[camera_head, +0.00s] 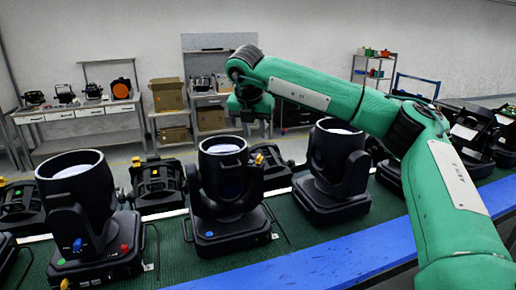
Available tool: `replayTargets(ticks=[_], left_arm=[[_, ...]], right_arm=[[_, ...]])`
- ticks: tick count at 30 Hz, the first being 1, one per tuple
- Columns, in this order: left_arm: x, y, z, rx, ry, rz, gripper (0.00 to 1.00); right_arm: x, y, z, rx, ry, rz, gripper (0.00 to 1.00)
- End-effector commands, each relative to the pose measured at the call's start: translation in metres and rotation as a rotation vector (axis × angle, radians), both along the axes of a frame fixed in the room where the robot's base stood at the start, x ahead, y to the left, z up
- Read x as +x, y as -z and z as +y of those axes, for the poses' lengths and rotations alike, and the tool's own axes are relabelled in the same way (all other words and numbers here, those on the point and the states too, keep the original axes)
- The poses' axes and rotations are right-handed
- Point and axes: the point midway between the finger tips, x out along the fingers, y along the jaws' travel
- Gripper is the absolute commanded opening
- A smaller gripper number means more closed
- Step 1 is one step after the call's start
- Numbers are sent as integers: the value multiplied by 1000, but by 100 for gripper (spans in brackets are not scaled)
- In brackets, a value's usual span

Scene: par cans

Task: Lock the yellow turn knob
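Several black par cans stand in a row on a green belt. The middle par can (222,195) is upright, and a small yellow knob (259,159) shows at its upper right side. The left par can (78,195) has a blue knob (77,245), a red knob (125,248) and a yellow knob (65,284). My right gripper (256,128) points down above and behind the middle can's yellow knob, apart from it in the picture. It is small and dark there, so its finger opening is unclear. I see nothing held. My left gripper is out of view.
More black fixtures (158,185) stand behind the row. A blue rail (300,268) runs along the near belt edge. Benches (80,112), cardboard boxes (167,95) and shelves stand far back.

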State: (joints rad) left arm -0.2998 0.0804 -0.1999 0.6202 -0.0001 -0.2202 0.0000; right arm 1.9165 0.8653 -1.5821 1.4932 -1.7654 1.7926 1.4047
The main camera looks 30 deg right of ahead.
Motion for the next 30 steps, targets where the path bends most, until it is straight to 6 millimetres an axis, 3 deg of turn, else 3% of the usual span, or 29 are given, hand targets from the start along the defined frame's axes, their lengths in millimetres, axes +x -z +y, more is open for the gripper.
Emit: replayTargets(ticks=[3,13,26,30], left_arm=[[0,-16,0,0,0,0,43],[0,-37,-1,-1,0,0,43],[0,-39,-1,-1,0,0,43],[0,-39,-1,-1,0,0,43]], right_arm=[[6,21,-9,0,1,4,30],[20,73,-23,1,-1,2,30],[23,85,-26,2,-2,0,30],[23,85,-26,2,-2,0,4]])
